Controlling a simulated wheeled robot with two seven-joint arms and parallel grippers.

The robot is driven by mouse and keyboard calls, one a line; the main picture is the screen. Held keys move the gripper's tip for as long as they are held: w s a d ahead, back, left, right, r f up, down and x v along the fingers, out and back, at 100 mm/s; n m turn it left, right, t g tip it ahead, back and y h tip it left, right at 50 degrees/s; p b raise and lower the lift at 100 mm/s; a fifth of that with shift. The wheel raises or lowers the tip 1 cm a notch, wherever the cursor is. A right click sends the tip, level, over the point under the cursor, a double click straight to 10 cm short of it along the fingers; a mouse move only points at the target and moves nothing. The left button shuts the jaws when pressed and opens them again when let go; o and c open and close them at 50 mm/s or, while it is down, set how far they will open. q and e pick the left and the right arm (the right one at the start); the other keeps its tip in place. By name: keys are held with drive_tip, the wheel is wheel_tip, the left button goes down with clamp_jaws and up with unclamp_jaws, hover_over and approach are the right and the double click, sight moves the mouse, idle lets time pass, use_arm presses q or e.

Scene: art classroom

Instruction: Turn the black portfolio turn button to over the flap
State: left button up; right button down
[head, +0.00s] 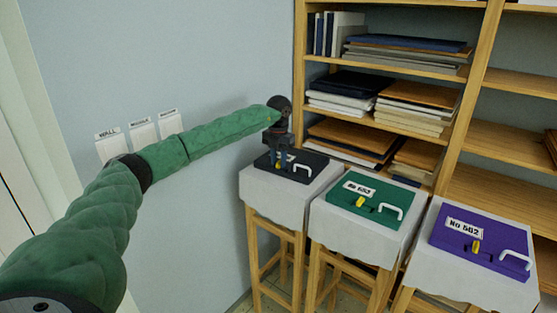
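The black portfolio (314,161) lies flat on a cloth-covered stool at the left of the row, with a white handle (302,171) on its right part. My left gripper (281,161) is over the portfolio's middle, pointing down. A small yellow turn button (290,160) shows beside the fingertips. I cannot tell whether the fingers touch it, or which way the button points. The gripper hides part of the portfolio's label area. The fingers are too small and dark to judge their opening. My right gripper is not in view.
A green portfolio (338,194) and a purple portfolio (485,231), each with a yellow button and white handle, lie on stools to the right. A wooden shelf (398,66) with stacked boards stands behind. Labelled wall switches (142,131) are at the left.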

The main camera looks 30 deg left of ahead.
use_arm(q)
drive_tip(key=shift+r, duration=0.1)
